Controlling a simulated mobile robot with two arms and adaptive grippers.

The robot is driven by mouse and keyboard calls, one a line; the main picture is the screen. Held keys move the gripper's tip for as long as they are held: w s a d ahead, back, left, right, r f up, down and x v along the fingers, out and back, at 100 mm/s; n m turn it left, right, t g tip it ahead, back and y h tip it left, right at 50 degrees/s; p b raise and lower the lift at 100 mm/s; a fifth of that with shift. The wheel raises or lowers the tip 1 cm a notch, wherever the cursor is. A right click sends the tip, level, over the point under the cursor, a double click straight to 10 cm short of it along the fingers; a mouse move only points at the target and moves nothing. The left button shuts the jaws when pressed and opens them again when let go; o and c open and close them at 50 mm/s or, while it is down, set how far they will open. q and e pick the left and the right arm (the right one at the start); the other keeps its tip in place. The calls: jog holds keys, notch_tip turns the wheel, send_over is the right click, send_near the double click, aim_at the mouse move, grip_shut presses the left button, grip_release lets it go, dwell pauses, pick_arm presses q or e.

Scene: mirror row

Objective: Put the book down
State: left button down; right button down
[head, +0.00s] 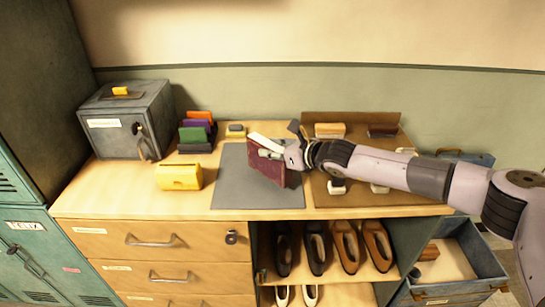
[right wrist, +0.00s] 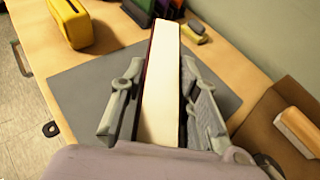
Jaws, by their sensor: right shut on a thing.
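The dark red book (head: 263,165) stands on edge over the grey mat (head: 232,190) on the wooden cabinet top. My right gripper (head: 272,154) is shut on it. In the right wrist view the book's pale page edge (right wrist: 162,85) lies between the two fingers of my right gripper (right wrist: 155,105), with the grey mat (right wrist: 75,90) below. I cannot tell whether the book's lower edge touches the mat. My left gripper is not in view.
A yellow holder (head: 179,177) stands left of the mat, with coloured upright items (head: 197,130) behind it. A grey metal box (head: 130,120) is at the back left. A brown board (head: 375,196) with several brushes lies right. Shoes (head: 345,245) sit on the shelf below.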

notch_tip(320, 180, down, 3)
jog(key=shift+w+a+f, duration=0.1)
jog(key=shift+a, duration=0.05)
jog(key=c, duration=1.2)
grip_release()
jog(key=shift+b+v, duration=1.1)
jog(key=shift+v, duration=5)
